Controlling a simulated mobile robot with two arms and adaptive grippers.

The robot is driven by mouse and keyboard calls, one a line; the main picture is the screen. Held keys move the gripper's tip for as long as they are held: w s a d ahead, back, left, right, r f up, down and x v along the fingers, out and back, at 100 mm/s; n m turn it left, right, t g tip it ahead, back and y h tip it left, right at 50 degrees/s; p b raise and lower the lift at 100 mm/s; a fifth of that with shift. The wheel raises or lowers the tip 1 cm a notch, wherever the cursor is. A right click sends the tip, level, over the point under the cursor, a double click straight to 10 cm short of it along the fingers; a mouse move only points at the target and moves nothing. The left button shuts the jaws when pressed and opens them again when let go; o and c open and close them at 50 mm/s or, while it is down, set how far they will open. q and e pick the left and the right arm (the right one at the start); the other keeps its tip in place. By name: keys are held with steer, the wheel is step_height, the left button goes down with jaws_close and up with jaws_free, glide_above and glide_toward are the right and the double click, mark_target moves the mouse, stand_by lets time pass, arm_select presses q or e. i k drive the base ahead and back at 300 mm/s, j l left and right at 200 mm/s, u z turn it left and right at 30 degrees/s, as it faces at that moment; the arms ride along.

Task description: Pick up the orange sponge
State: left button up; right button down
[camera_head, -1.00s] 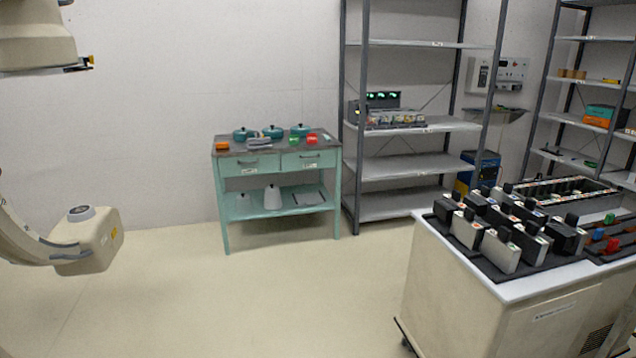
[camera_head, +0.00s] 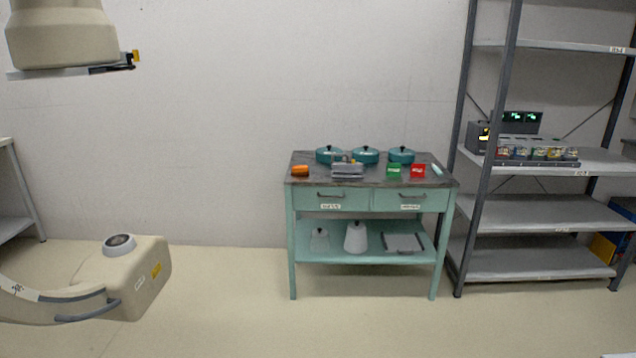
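The orange sponge (camera_head: 300,171) is a small orange block at the left front of the teal cart's dark top (camera_head: 375,179). It lies apart from the grey item to its right. Neither of my grippers shows in the head view, so I cannot see whether they are open or shut. The cart is some distance ahead, and nothing hides the sponge.
On the cart top are teal lidded pots (camera_head: 365,155), a grey item (camera_head: 347,170), a green box (camera_head: 394,170) and a red box (camera_head: 418,170). A metal shelf rack (camera_head: 540,213) stands close to the right. The floor (camera_head: 220,310) before the cart is clear.

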mark_target(297, 170)
steer(key=i, duration=1.05)
steer(key=i+l+u, duration=0.15)
steer(key=i, duration=0.9)
